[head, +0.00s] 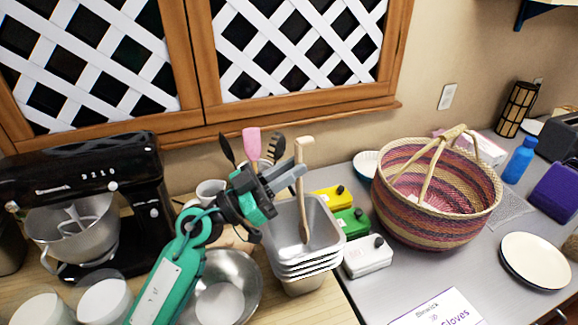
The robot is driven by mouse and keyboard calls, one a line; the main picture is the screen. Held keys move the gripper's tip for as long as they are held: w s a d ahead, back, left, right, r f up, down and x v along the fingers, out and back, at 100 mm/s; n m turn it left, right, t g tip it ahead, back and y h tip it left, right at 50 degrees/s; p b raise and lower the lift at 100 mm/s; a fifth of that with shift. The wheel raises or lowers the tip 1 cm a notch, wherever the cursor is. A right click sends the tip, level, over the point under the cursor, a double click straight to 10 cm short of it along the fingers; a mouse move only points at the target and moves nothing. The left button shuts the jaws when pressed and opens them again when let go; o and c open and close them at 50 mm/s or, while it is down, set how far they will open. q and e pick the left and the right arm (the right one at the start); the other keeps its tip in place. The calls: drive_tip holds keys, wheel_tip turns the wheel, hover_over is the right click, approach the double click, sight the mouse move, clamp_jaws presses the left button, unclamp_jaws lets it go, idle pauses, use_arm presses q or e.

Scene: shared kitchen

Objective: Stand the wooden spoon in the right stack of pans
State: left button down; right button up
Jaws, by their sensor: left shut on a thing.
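The wooden spoon (304,205) is upright, with its upper end above my left gripper (295,176) and its lower end inside the top pan. My left gripper is shut on the spoon's upper part. The stack of metal pans (298,264) stands at the counter's edge, below the gripper, several rectangular pans nested together. Whether the spoon's lower end touches the pan floor is hard to tell. My right gripper is not in view.
A metal bowl (245,283) is left of the pans, partly behind my left arm. Yellow (333,198), green (352,222) and white (368,257) containers stand close on the right. A woven basket (436,205) is farther right. A black mixer (90,190) stands left.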

use_arm(q)
drive_tip(key=c, duration=1.3)
unclamp_jaws()
drive_tip(key=b+v, duration=0.3)
drive_tip(key=v, duration=1)
drive_tip(key=shift+s+a+f, duration=0.1)
drive_tip(key=shift+a+f, duration=0.05)
drive_tip(key=shift+a, duration=0.25)
